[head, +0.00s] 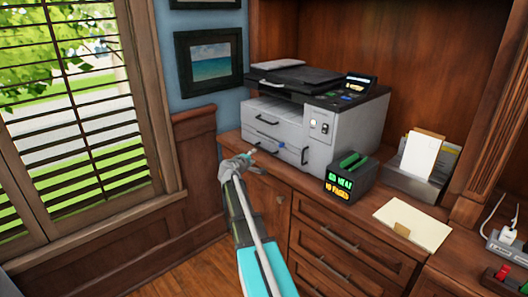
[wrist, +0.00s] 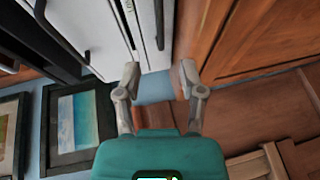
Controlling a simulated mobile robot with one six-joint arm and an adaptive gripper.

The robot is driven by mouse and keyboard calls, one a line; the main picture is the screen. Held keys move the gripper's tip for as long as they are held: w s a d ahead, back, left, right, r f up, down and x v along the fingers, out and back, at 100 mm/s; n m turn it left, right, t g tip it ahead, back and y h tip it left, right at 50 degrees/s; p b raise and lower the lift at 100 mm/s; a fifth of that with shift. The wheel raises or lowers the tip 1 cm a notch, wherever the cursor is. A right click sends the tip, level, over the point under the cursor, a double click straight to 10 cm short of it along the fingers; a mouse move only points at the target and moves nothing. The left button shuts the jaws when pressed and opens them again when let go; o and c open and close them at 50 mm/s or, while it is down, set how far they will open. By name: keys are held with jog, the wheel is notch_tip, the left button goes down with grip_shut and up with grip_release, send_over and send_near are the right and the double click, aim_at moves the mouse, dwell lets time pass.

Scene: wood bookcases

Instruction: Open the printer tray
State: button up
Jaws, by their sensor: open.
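The grey and white printer (head: 345,125) stands on the wooden cabinet top. Its front has an upper tray (head: 285,129) and a lower tray (head: 290,151), each with a dark handle; both look shut. My gripper (head: 250,158) is in front of the printer's lower left, near the lower tray and the cabinet edge. In the wrist view my gripper (wrist: 160,76) is open with nothing between the fingers. The printer front (wrist: 105,30) is beyond the fingertips there, with a dark handle (wrist: 159,25) above the gap between them. Contact with the printer cannot be told.
A dark box with lit lettering (head: 348,180) stands right of the printer's front. A paper holder (head: 420,165) and a paper sheet (head: 412,225) are farther right. Wooden drawers (head: 340,240) lie below. A shuttered window (head: 75,110) and framed pictures (head: 209,58) are left.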

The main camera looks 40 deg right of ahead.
aim_at(264, 149)
jog(key=b+x, duration=0.2)
jog(key=x, duration=0.9)
jog(key=shift+w+d, duration=0.1)
jog(key=shift+d, duration=0.25)
jog(key=shift+a, duration=0.1)
grip_shut()
